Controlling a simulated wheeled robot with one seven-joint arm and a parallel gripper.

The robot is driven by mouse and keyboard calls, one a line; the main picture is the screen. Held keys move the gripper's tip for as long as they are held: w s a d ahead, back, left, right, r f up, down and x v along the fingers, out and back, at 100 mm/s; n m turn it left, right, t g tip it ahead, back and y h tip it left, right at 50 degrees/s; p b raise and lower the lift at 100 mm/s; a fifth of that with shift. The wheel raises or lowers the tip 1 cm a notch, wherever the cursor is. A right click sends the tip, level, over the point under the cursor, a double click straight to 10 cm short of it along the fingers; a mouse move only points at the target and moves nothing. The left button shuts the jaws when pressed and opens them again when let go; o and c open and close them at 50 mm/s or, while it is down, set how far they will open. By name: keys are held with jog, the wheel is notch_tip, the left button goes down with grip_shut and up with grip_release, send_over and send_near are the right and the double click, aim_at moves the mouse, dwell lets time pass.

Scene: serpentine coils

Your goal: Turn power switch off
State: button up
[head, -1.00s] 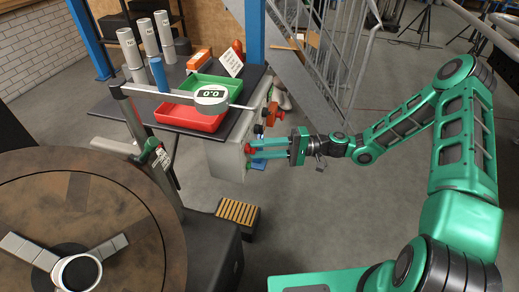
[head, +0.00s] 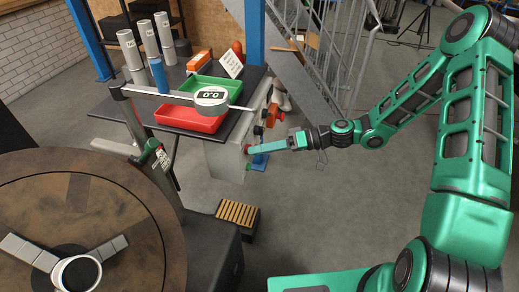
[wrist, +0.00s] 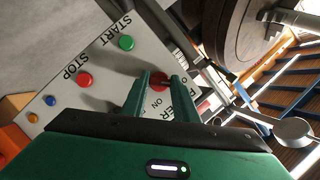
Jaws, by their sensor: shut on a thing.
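The power switch is a red round knob (wrist: 159,80) on a grey-white control panel (wrist: 100,75) in the wrist view. My gripper (wrist: 160,90) is shut on this knob, one green finger on each side. The panel label beside it reads "POWER" and "ON", partly hidden by the fingers. In the head view, my gripper (head: 250,150) reaches from the right to the red knob (head: 247,147) on the side of the control box (head: 226,163). The fingers overlap there, so the grip is clearer in the wrist view.
On the panel, a green START button (wrist: 126,43), a red STOP button (wrist: 84,80) and small blue and orange buttons are near. A table with a red tray (head: 190,120) and a green tray (head: 215,91) stands above. A round turntable (head: 85,215) is at front left.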

jog(key=shift+f+n, duration=0.2)
jog(key=shift+n, duration=0.1)
dwell(0.4)
jog(key=o, duration=1.1)
jog(key=shift+c, duration=0.2)
jog(key=shift+r, duration=0.1)
jog(key=v, duration=1)
jog(key=shift+d, duration=0.35)
jog(key=shift+r, duration=0.1)
